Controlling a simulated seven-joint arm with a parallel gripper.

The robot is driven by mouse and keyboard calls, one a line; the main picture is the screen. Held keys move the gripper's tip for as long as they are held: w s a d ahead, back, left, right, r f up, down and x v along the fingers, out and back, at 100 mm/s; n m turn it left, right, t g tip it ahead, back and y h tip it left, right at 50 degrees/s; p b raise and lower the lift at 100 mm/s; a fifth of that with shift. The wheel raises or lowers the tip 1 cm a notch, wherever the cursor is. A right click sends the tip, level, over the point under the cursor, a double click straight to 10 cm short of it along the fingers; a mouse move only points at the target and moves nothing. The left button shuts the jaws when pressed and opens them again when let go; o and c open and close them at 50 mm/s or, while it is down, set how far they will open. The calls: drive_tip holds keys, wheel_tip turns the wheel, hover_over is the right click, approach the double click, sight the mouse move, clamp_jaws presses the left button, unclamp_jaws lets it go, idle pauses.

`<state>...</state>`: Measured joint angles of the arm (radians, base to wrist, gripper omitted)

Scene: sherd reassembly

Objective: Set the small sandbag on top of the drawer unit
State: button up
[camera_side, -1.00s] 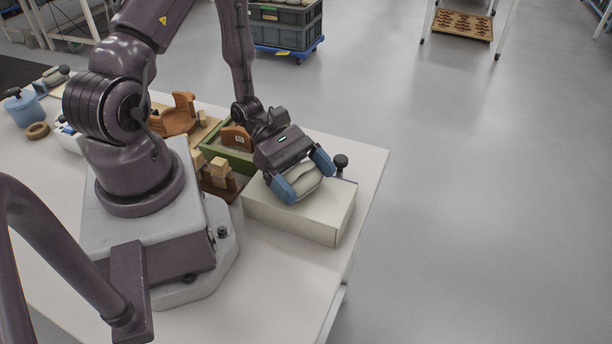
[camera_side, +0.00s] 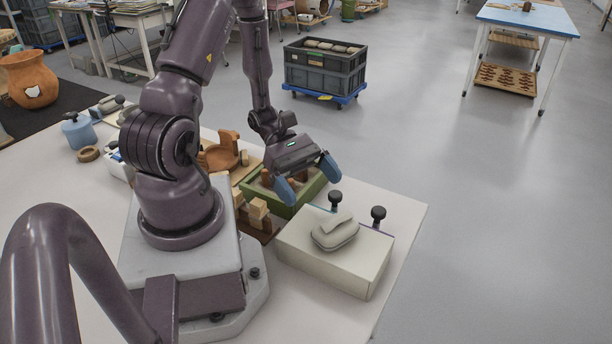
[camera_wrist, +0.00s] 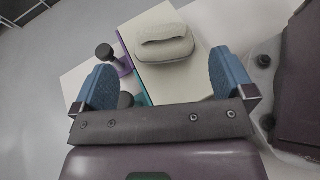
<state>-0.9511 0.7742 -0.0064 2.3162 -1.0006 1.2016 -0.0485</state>
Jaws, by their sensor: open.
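The small sandbag (camera_side: 334,232) is a grey-beige pouch with a raised strap along its top. It lies on top of the cream drawer unit (camera_side: 328,264), near the middle of its upper face. Both also show in the wrist view, the sandbag (camera_wrist: 160,42) on the pale top of the drawer unit (camera_wrist: 190,82). My gripper (camera_side: 309,180) has blue fingers spread wide with nothing between them. It is above and behind the sandbag, clear of it. In the wrist view the open fingers (camera_wrist: 161,88) frame the space in front of the sandbag.
Two black knobs (camera_side: 378,214) stand at the drawer unit's far edge, close to the sandbag. A green tray (camera_side: 285,190) and wooden blocks (camera_side: 258,210) are left of the unit. A terracotta sherd (camera_side: 222,152) lies farther back. The table's right edge is near the unit.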

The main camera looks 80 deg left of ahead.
drive_tip(key=shift+s+a+r, duration=0.25)
drive_tip(key=shift+a+r, duration=0.1)
drive_tip(key=shift+a, duration=0.25)
drive_tip(key=d+r+m+y, duration=0.3)
drive_tip(key=r+m+y, duration=0.1)
drive_tip(key=r+m, duration=0.3)
drive_tip(key=s+d+r+m+y, duration=0.1)
drive_tip(key=d+r+m+y, duration=0.1)
drive_tip(key=r+m+y, duration=0.2)
drive_tip(key=s+d+r+m+y, duration=0.1)
drive_tip(key=d+r+m+y, duration=0.2)
drive_tip(key=r+m, duration=0.8)
drive_tip(key=shift+d+m+y, duration=0.3)
drive_tip(key=shift+d+y, duration=0.05)
drive_tip(key=shift+y, duration=0.35)
drive_tip(key=shift+r, duration=0.1)
